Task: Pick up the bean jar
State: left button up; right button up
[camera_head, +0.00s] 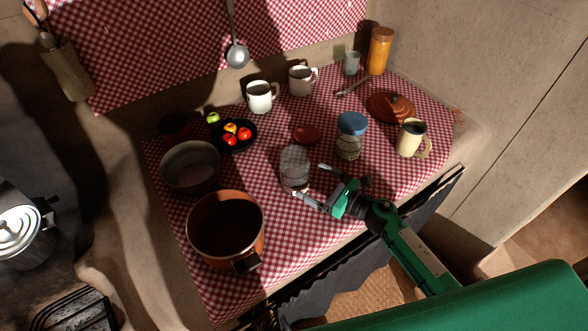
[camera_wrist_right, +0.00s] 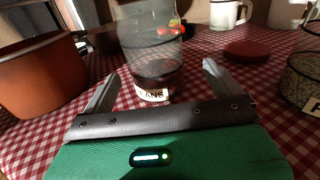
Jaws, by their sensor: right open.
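The bean jar (camera_head: 295,168) is a clear glass jar standing upright and without a lid on the checked cloth, with dark contents low inside. In the right wrist view the bean jar (camera_wrist_right: 152,62) carries a white label, partly hidden, whose visible letters end in "ANS". My right gripper (camera_head: 310,181) is open, low over the cloth, on the jar's near right side. In the wrist view the right gripper's fingers (camera_wrist_right: 158,72) point toward the jar, one to each side of it, with nothing gripped. My left gripper is not in view.
An orange pot (camera_head: 226,228) stands left of the jar and a dark pan (camera_head: 190,168) behind that pot. A blue-lidded jar (camera_head: 350,135) stands to the right. A red lid (camera_head: 306,135) lies behind. A cream mug (camera_head: 411,138) stands near the right edge.

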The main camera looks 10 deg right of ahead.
aim_at(306, 178)
jog(key=shift+w+a+r, duration=0.1)
jog(key=shift+w+a, duration=0.35)
jog(key=w+a+p, duration=0.2)
jog(key=a, duration=0.1)
jog(key=shift+w+a+r+p, duration=0.15)
jog(key=shift+a+r+p, duration=0.05)
jog(key=shift+r+p, duration=0.15)
jog(key=shift+w+a+f, duration=0.15)
jog(key=shift+w+a, duration=0.25)
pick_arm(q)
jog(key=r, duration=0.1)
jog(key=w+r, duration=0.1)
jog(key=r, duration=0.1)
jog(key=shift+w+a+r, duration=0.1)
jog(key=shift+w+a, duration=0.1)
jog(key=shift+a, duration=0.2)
pick_arm(e)
jog(key=shift+c, duration=0.4)
jog(key=c, duration=1.2)
